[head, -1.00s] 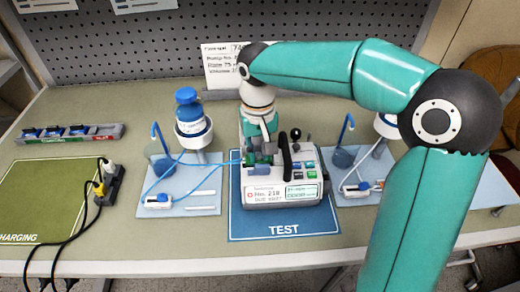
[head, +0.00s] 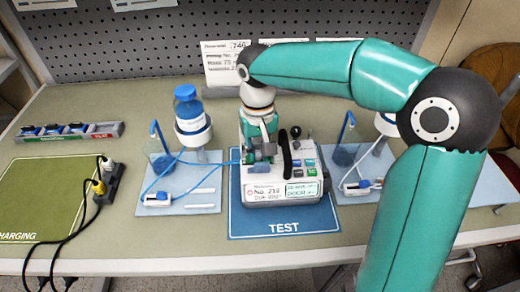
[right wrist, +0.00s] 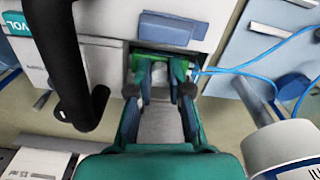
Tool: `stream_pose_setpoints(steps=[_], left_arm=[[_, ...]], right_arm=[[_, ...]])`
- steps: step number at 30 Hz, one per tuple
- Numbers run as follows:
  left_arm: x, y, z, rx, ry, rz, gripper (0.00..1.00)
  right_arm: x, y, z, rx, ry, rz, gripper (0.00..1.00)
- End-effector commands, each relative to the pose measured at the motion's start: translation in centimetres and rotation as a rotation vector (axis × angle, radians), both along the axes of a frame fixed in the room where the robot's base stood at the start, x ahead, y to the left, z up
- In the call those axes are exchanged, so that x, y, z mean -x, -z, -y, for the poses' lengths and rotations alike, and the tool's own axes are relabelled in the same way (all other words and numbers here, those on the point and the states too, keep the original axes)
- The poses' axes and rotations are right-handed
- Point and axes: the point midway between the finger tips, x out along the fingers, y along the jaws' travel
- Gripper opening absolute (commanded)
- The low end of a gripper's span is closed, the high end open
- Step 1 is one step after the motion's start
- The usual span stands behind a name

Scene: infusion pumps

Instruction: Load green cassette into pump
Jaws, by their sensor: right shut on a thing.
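In the right wrist view my right gripper (right wrist: 163,72) is shut on the green cassette (right wrist: 180,68), at a dark opening in the pump (right wrist: 103,24). The fingers cover much of the cassette, so I cannot tell how deep it sits. A blue tube runs from this spot toward the left tray. My left gripper is not in view.
A left tray (head: 180,208) holds a stand with a blue-capped bottle (head: 189,108) and tubing. A similar right tray (head: 352,196) is partly behind my arm. A rack (head: 68,133) with blue items sits at the back left, behind a green CHARGING mat (head: 42,195) and black cables.

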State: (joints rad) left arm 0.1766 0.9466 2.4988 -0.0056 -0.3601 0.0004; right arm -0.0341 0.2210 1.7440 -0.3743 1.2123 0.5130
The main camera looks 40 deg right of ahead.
Motion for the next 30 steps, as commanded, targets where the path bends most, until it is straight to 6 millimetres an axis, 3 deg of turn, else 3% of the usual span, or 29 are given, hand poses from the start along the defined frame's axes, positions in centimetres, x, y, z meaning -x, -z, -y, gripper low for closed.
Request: stream_pose_setpoints(steps=[5, 6, 11, 17, 21, 30], left_arm=[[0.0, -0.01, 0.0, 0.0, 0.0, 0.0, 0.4], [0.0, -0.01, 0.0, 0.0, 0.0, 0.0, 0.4], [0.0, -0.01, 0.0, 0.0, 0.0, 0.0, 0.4], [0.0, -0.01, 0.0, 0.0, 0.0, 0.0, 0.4], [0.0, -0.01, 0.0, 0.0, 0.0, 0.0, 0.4], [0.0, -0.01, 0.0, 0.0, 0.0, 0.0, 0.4]], right_arm=[[-0.01, -0.01, -0.01, 0.0, 0.0, 0.0, 0.0], [-0.01, -0.01, -0.01, 0.0, 0.0, 0.0, 0.22], [-0.03, -0.02, -0.01, 0.0, 0.0, 0.0, 0.48], [-0.02, -0.01, -0.02, 0.0, -0.001, 0.0, 0.48], [-0.01, -0.01, 0.0, 0.001, 0.0, 0.0, 0.67], [-0.04, -0.06, 0.0, 0.0, 0.0, 0.001, 0.67]])
